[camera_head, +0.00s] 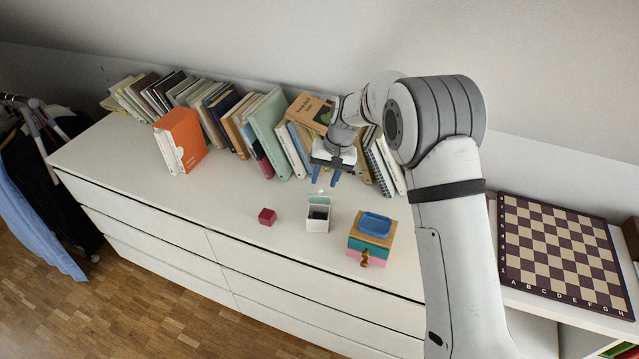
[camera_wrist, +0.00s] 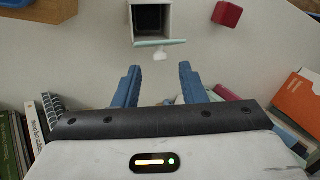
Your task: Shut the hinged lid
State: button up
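A small white box (camera_head: 317,225) stands on the white dresser top, with its dark inside showing. Its hinged lid (camera_head: 319,201) stands up at the box's back edge, open. In the wrist view the box (camera_wrist: 135,22) is at the top centre, and the lid (camera_wrist: 160,43) shows as a thin pale green edge. A small white knob (camera_wrist: 160,55) shows at the lid's outer side. My gripper (camera_head: 324,177) is behind and above the lid, apart from it. In the wrist view its two blue fingers (camera_wrist: 159,83) are spread wide with nothing between them.
A dark red cube (camera_head: 267,216) lies left of the box. A small colourful drawer unit (camera_head: 368,241) with a blue tray (camera_head: 376,223) on top stands to the right. A row of books (camera_head: 266,130) lines the back. The dresser top left of the cube is clear.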

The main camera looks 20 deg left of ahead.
aim_at(320, 197)
jog(key=shift+x, duration=1.75)
